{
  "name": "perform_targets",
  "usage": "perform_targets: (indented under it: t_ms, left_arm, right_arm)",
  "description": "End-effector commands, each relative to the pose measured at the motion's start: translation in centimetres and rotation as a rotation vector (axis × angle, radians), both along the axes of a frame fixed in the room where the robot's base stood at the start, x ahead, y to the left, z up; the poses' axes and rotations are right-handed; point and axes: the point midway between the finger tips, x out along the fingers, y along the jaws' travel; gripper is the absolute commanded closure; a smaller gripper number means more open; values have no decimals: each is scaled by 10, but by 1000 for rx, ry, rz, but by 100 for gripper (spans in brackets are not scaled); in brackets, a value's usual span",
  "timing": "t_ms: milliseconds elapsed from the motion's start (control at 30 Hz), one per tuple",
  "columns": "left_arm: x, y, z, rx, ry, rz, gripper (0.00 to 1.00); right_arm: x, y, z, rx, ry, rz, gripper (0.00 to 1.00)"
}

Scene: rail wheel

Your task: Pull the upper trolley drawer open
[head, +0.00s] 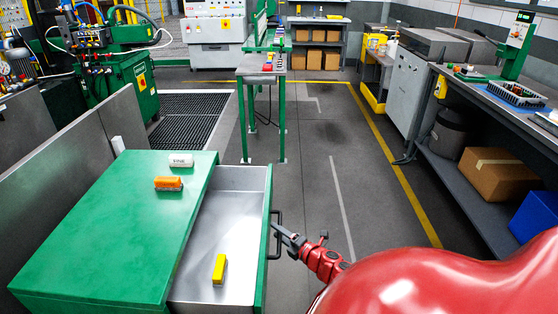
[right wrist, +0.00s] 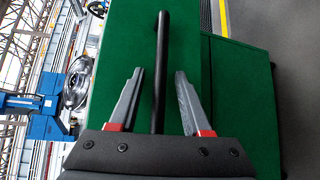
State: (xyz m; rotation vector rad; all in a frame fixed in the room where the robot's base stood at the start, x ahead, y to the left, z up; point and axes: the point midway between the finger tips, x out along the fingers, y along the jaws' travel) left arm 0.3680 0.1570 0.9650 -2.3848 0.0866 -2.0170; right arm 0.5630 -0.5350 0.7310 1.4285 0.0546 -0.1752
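The green trolley (head: 110,225) stands at the lower left in the head view. Its upper drawer (head: 240,200) is pulled out to the right, with its grey metal inside showing. A dark bar handle (head: 279,215) is on the drawer's green front, which fills much of the right wrist view (right wrist: 120,50). My right gripper (head: 277,230) is at this handle. In the right wrist view its two fingers (right wrist: 160,75) are open, one on each side of the handle bar (right wrist: 162,50), with visible gaps. My left gripper is not in view.
A yellow block (head: 219,269) lies in the drawer. An orange block (head: 168,183) and a white block (head: 180,160) lie on the trolley top. A workbench (head: 480,100) with a cardboard box (head: 495,172) below stands at the right. The floor right of the drawer is clear.

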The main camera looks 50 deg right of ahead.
Motion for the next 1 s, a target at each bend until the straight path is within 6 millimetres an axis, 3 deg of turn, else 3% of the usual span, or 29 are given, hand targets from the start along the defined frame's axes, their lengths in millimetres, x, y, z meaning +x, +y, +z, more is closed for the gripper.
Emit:
perform_targets:
  t_ms: [200,367,467,800,1000]
  left_arm:
    - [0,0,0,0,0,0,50]
    - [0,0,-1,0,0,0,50]
    - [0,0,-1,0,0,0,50]
    - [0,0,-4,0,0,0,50]
    - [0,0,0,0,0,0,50]
  right_arm:
    - [-2,0,0,-1,0,0,52]
    - [-17,0,2,-3,1,-1,52]
    - [-34,4,3,1,2,3,52]
    - [-123,10,15,3,5,-6,52]
    - [-157,13,24,0,0,-2,52]
